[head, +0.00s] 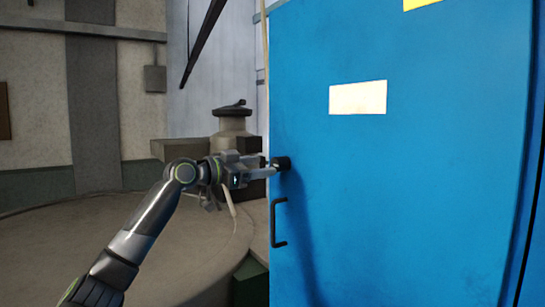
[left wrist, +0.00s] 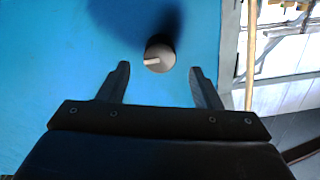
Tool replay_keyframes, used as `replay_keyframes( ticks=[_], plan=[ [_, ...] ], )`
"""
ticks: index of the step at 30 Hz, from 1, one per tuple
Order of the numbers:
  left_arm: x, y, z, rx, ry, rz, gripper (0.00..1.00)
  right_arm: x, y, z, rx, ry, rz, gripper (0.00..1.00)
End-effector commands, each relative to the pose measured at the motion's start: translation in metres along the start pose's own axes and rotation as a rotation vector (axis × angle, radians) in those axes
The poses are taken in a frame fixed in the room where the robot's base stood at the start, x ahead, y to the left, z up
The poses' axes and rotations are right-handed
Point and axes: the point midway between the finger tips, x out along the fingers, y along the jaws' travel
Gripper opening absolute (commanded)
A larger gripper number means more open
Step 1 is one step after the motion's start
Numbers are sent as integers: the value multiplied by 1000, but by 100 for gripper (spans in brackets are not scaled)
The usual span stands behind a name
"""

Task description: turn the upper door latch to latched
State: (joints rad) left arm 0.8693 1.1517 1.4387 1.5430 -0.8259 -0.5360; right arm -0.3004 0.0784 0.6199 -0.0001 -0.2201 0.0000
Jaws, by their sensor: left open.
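The upper door latch (head: 283,163) is a dark round knob near the left edge of the blue door (head: 400,200), above the handle. In the left wrist view the latch knob (left wrist: 159,57) shows a pale mark pointing left, roughly horizontal. My left gripper (head: 268,168) is at the knob from the left in the head view. In the left wrist view my left gripper (left wrist: 160,78) is open, and the knob lies just beyond and between its fingertips. I cannot tell whether the fingers touch the knob. My right gripper is not in view.
A black bar handle (head: 276,222) sits on the door below the latch. A white label (head: 358,97) and a yellow label (head: 422,4) are on the door. A grey machine (head: 232,130) on a round platform stands behind my left arm.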

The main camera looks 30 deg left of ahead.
Motion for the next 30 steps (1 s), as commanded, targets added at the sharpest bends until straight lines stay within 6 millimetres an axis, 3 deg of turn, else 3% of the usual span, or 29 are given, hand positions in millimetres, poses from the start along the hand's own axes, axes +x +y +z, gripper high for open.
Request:
replay_keyframes(
  ticks=[9,22,30],
  plan=[
    [39,0,-2,-2,1,1,59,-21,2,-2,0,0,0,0],
    [46,1,0,1,-1,1,59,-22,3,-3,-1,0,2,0],
    [46,0,0,1,-1,1,23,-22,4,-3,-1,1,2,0]
  ],
)
